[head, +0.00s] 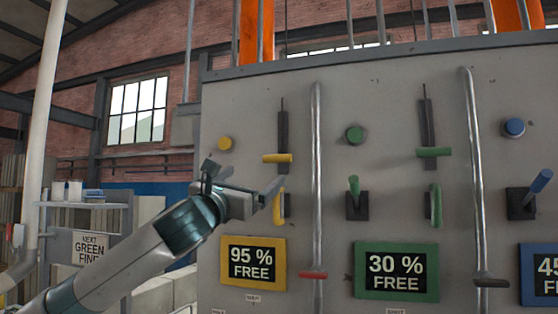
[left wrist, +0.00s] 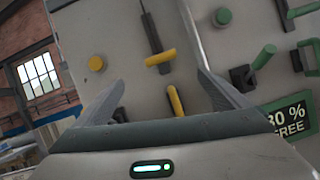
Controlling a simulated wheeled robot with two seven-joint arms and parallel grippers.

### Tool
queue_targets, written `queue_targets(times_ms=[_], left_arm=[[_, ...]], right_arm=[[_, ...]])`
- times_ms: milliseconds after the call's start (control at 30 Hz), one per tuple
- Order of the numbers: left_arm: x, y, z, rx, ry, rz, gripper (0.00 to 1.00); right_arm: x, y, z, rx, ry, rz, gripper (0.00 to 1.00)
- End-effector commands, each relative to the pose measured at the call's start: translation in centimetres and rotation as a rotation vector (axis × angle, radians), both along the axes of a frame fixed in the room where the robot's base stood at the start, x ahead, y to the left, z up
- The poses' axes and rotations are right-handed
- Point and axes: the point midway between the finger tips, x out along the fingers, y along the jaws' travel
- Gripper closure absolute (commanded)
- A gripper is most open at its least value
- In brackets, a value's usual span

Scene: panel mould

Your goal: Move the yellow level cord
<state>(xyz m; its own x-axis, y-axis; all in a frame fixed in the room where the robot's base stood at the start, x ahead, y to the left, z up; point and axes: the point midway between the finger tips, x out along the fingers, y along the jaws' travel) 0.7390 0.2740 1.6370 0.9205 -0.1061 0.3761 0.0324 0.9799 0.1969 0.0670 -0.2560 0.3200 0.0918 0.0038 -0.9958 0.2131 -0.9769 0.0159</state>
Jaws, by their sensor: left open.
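A yellow crossbar handle (head: 277,158) sits at the lower end of a dark upright slot with a thin cord-like line above it; I take it for the yellow level cord. It also shows in the left wrist view (left wrist: 160,58), ahead of and between the fingers. A yellow curved lever (head: 279,206) is below it, partly hidden by my gripper in the head view; it shows in the wrist view (left wrist: 175,100). My left gripper (head: 243,178) is open and empty, in front of the panel, below and left of the crossbar. My right gripper is not in view.
A yellow knob (head: 225,143) is up left of the crossbar. A metal pipe (head: 317,190) runs upright just right of it. Green controls (head: 354,188) follow beyond the pipe. A "95 % FREE" display (head: 253,262) is below.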

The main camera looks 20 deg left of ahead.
Motion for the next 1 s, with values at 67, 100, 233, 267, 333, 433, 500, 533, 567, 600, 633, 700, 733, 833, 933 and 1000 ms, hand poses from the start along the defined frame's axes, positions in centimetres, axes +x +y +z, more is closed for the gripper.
queue_targets(times_ms=[67,100,233,267,333,433,500,533,567,600,633,700,733,833,933,1000], left_arm=[[0.0,0.0,0.0,-0.001,0.0,0.0,0.05],[0.0,0.0,0.0,-0.001,0.0,0.0,0.05],[0.3,-0.1,0.2,-0.002,0.001,-0.001,0.05],[0.5,-0.1,0.2,-0.002,0.001,-0.001,0.05],[0.9,-0.1,0.5,-0.002,0.001,0.0,0.05],[1.8,-0.2,0.9,-0.002,0.001,0.0,0.05],[2.6,-0.4,1.2,-0.003,0.002,-0.001,0.05],[3.0,-0.4,1.4,-0.003,0.003,-0.001,0.05],[3.5,-0.4,1.6,-0.003,0.002,-0.001,0.05],[4.1,-0.5,1.9,-0.004,0.003,0.0,0.05],[4.5,-0.6,2.1,-0.004,0.003,-0.001,0.05],[5.7,-0.7,2.6,-0.004,0.003,0.0,0.05],[6.2,-0.8,2.8,-0.004,0.002,-0.001,0.05],[7.9,-1.0,3.5,-0.004,0.003,-0.001,0.05],[9.5,-1.1,4.2,-0.004,0.002,0.0,0.05],[10.6,-1.3,4.7,-0.004,0.002,0.0,0.05]], right_arm=[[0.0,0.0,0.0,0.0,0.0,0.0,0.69],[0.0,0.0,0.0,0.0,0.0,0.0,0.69],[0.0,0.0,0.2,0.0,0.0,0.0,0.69],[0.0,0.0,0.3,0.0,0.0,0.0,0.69],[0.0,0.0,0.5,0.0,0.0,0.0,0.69],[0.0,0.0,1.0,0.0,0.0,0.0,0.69],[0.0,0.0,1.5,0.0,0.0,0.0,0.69],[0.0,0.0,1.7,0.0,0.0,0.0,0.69],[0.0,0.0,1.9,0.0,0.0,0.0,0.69],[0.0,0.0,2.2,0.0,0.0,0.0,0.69],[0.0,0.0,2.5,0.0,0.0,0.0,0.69],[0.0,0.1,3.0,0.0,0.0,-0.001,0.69],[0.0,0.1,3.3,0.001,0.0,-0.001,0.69],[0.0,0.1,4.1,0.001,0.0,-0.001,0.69],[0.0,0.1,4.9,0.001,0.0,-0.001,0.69],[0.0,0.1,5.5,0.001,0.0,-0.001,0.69]])
